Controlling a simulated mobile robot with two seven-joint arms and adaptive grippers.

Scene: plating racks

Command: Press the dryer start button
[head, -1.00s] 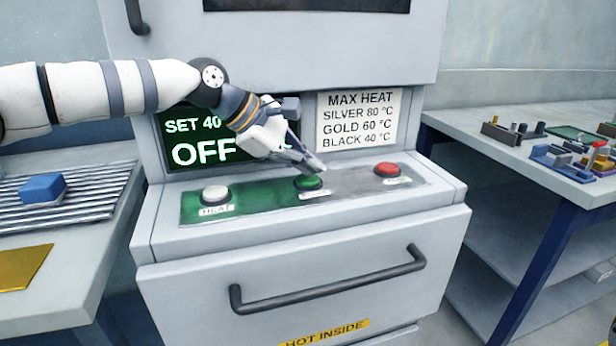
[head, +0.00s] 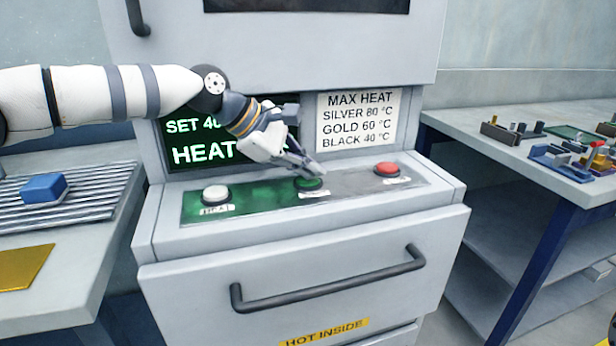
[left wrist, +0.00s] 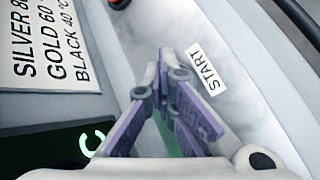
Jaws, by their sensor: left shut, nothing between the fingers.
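The green start button (head: 309,183) sits in the middle of the dryer's sloped control panel (head: 250,203). My left gripper (head: 314,172) is shut and empty, with its fingertips at the green button, seemingly touching it. In the left wrist view the shut fingertips (left wrist: 160,55) lie beside the START label (left wrist: 203,72), and the fingers hide the button. The dryer display (head: 190,140) reads "SET 40" and "HEAT", with its right part hidden by my arm. My right gripper is not in view.
A white button (head: 215,193) is left of the green one and a red button (head: 387,168) right of it. A max heat sign (head: 358,120) is behind. A drawer handle (head: 330,285) juts out below. A blue block (head: 43,188) lies on the ribbed left surface.

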